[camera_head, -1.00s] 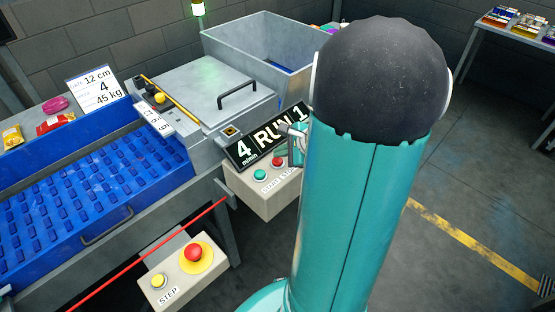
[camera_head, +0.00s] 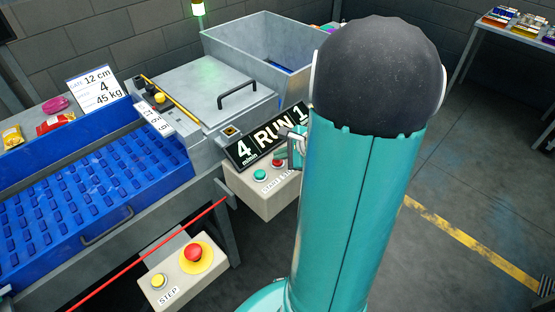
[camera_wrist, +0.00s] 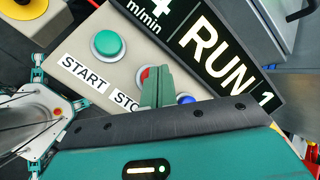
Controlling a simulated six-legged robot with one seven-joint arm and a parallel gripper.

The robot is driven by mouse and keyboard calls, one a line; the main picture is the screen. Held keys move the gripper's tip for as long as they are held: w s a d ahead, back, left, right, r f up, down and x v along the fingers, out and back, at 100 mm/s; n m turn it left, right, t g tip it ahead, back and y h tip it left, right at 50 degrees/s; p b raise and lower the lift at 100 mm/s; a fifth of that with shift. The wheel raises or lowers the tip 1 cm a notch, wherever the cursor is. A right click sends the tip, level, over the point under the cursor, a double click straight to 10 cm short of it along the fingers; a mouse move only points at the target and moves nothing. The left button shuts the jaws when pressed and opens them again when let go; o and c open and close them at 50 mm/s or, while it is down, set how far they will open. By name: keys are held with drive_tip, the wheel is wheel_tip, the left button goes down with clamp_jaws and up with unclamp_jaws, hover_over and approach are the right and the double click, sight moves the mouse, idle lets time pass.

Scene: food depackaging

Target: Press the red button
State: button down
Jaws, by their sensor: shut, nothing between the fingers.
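A box with START and STOP labels (camera_head: 268,199) carries a green button (camera_head: 260,175) and a red button (camera_head: 276,162). In the wrist view the red button (camera_wrist: 144,74) is partly hidden behind my gripper (camera_wrist: 157,74), right of the green button (camera_wrist: 108,44). My gripper's fingers are together and empty, with the tips over or very near the red button; I cannot tell whether they touch it. In the head view my gripper (camera_head: 283,152) is beside the red button, partly hidden by my arm. A second, larger red button (camera_head: 194,253) sits on a yellow disc on the lower STEP box.
A RUN sign (camera_head: 268,137) stands just behind the buttons. A blue button (camera_wrist: 186,99) is close to my gripper in the wrist view. A yellow button (camera_head: 158,281) is on the lower box. A red cord (camera_head: 150,252) runs along the blue conveyor (camera_head: 85,195).

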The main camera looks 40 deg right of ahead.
sight(281, 162)
drive_tip(key=shift+f, duration=0.3)
idle(0.4)
drive_tip(key=shift+r, duration=0.95)
drive_tip(key=shift+r, duration=2.5)
drive_tip(key=shift+a, duration=0.1)
